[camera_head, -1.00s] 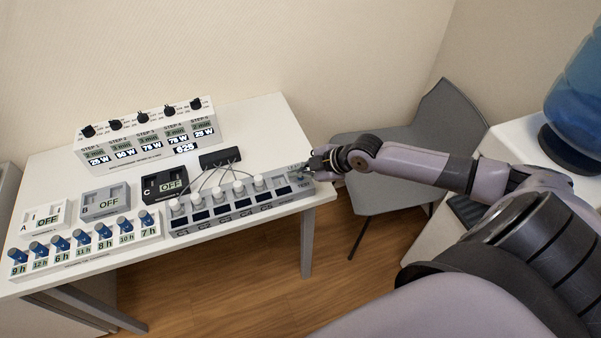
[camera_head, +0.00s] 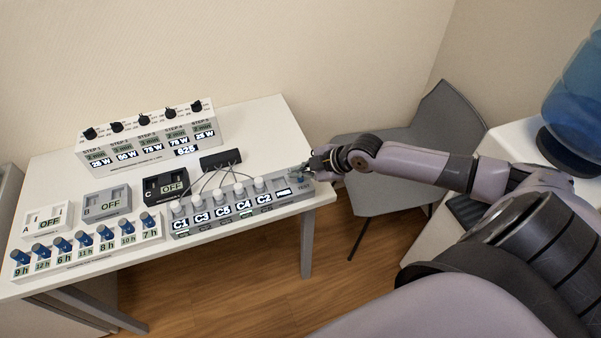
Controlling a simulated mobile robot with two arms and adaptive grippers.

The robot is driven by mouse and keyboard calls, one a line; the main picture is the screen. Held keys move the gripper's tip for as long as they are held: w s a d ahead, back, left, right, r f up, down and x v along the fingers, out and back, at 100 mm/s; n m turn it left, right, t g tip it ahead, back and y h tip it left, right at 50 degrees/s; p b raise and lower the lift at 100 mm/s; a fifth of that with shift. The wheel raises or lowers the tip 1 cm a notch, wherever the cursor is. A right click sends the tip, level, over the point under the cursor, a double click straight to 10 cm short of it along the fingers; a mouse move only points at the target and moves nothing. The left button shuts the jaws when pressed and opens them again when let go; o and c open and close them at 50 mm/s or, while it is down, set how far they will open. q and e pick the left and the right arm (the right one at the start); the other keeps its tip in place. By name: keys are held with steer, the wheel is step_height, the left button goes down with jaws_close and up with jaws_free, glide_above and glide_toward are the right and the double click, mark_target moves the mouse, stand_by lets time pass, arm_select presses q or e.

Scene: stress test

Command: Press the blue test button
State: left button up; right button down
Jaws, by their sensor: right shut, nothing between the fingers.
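The blue test button (camera_head: 300,180) sits at the right end of the grey connector panel (camera_head: 210,228), beside a small "TEST" label. My right gripper (camera_head: 310,167) is shut and empty, its fingertips right at the button and partly hiding it. I cannot tell whether they touch it. The panel's small screens are lit; several read C1, C3, C5, C4 and C2. My left gripper is not in view.
The white table (camera_head: 255,125) also holds a dial box (camera_head: 150,142), switch boxes A (camera_head: 62,213), B (camera_head: 106,203) and C (camera_head: 167,187) reading OFF, and a row of blue knobs (camera_head: 85,240). A grey chair (camera_head: 400,125) stands behind my right arm.

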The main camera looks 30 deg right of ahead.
mark_target(300, 181)
steer(key=shift+r, duration=0.1)
step_height(300, 181, up, 6)
steer(key=p, duration=0.5)
stand_by(5.3)
